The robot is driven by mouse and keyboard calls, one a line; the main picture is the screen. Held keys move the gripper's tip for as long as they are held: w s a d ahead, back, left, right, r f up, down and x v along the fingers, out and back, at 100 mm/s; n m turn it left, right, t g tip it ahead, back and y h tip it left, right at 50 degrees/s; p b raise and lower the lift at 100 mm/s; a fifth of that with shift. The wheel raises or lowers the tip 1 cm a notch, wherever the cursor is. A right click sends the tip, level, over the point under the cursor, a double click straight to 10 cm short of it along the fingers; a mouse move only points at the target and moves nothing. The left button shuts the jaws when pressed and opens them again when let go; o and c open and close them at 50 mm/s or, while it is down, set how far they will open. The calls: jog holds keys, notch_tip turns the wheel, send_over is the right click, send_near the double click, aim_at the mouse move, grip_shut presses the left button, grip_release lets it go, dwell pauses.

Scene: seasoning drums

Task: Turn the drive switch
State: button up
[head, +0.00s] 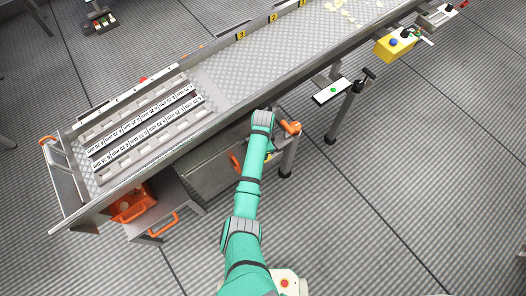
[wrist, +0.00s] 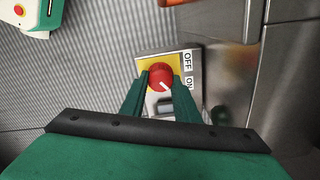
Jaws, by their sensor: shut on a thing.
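The drive switch is a round red knob (wrist: 159,75) with a white pointer line, on a yellow plate on a grey metal box (wrist: 165,58). Labels OFF and ON stand on the plate's right side in the wrist view. The white line points toward the lower right, near the ON label. My gripper (wrist: 159,82) is shut on the red knob, one green finger on each side. In the head view my gripper is hidden behind my green arm, beside the conveyor frame, and the knob cannot be made out.
A long metal conveyor (head: 235,72) with label strips runs diagonally across the head view. An orange handle (head: 291,128) and a metal leg stand beside my wrist. A yellow box with a blue button (head: 393,46) is at upper right. The floor at right is clear.

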jog(key=n, duration=1)
jog(key=shift+a+n, duration=0.1)
jog(key=shift+n, duration=0.2)
dwell(0.4)
jog(key=o, duration=1)
jog(key=shift+o, duration=0.2)
jog(key=shift+w, duration=0.1)
notch_tip(320, 180, up, 11)
jog(key=shift+f, duration=0.2)
